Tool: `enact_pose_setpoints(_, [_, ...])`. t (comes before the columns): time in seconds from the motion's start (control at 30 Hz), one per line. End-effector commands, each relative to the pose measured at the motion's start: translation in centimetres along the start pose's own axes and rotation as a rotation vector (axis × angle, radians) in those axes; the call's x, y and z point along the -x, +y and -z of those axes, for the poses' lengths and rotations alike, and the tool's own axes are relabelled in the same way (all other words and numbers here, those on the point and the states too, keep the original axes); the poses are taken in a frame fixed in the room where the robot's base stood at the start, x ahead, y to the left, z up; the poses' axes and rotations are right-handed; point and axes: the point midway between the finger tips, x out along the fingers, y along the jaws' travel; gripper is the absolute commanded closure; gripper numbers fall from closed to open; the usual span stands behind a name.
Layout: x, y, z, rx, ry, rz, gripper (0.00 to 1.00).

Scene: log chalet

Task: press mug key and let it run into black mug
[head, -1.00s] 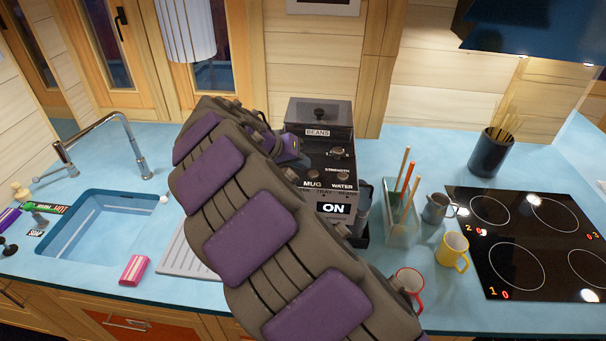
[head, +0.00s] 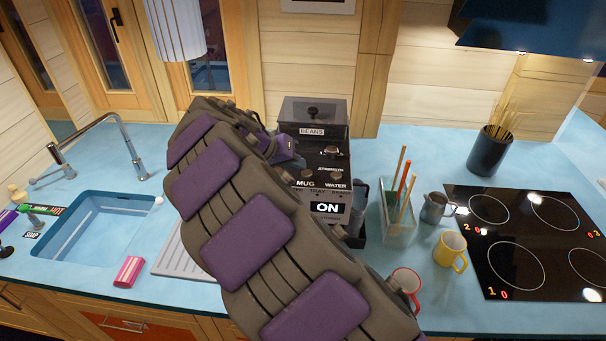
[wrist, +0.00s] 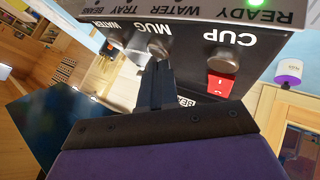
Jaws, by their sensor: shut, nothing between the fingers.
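The black and grey coffee machine (head: 326,155) stands on the blue counter, partly covered by my arm; its front reads ON. The mug key (head: 307,174) is a round knob by the MUG label. In the wrist view the mug key (wrist: 160,48) shows near the tips of my gripper (wrist: 156,68). The gripper is shut and empty, its dark fingers pointing at the panel; I cannot tell whether they touch the key. The cup key (wrist: 224,60) is to their right.
The hob (head: 520,240) is farther right. The sink (head: 95,232) and pink sponge (head: 129,271) are left.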

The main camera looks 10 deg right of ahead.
Motion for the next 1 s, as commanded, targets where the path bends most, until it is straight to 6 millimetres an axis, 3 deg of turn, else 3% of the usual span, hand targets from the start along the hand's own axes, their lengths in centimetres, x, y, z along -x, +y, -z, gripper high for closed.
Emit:
enact_pose_setpoints(0.4, [1.1,-1.5,-0.4,0.005,0.005,-0.010,1.00])
enact_pose_setpoints(0.8, [0.0,-0.6,-0.3,0.001,0.002,-0.001,1.00])
enact_pose_setpoints(1.0, [0.2,-1.2,-0.6,0.003,0.003,-0.006,1.00])
